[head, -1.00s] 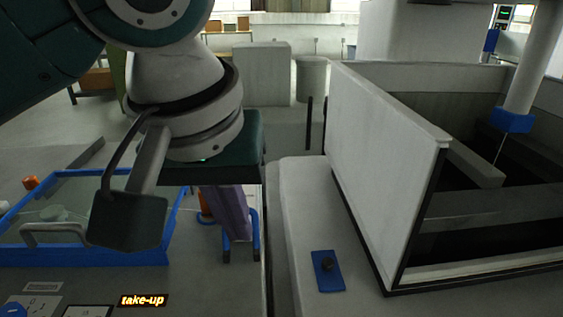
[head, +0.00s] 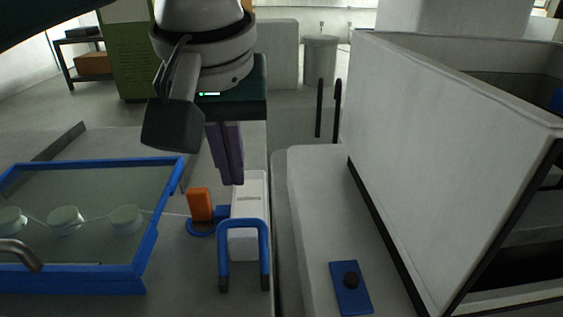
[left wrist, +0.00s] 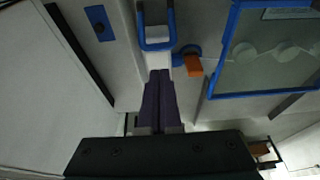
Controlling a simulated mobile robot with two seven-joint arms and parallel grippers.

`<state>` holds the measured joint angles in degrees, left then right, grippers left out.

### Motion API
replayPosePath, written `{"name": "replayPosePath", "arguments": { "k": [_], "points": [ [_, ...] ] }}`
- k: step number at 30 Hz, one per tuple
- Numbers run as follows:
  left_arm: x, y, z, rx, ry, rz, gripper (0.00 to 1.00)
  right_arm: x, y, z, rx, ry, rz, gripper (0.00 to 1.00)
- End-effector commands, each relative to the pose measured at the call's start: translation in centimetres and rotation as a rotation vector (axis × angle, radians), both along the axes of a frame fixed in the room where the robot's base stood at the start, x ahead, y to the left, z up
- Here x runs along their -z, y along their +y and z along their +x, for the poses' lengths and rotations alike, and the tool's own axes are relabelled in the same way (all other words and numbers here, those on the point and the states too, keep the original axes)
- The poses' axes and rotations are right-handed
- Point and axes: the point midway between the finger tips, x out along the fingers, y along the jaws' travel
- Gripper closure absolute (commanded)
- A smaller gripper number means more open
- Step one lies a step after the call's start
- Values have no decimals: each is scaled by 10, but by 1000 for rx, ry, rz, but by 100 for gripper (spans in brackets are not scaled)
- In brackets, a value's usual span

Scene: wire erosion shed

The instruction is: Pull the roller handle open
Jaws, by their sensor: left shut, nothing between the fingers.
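The blue U-shaped handle (head: 244,225), which I take to be the roller handle, has dark leg ends and stands in front of a white block (head: 249,190) on the grey worktop. It also shows at the top of the left wrist view (left wrist: 157,45). My left gripper (head: 232,182) has purple fingers pointing down, shut with nothing between them. In the head view its tips are just behind the white block's far end, apart from the handle. The fingers also show in the left wrist view (left wrist: 159,74). My right gripper is not in view.
An orange block (head: 200,205) on a blue base stands left of the handle. Further left is a blue-framed clear cover (head: 140,265) over several pale rollers. Right are a blue plate with a black knob (head: 351,286) and a tall white tank wall (head: 450,140).

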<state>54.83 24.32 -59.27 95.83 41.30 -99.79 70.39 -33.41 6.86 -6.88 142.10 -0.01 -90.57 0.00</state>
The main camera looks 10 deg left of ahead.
Motion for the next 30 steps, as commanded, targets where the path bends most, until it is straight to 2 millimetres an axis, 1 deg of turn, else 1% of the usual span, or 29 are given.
{"name": "replayPosePath", "arguments": {
  "k": [9,12,15,20,30],
  "points": [
    [55,5,16,0,3,3,100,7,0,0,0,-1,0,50],
    [70,6,20,0,2,3,100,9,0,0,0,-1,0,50],
    [80,7,24,-1,1,2,100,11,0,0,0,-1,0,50],
    [87,8,26,2,-1,2,100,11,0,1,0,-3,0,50],
    [87,8,27,2,-1,1,100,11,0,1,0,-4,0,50]
  ]
}}
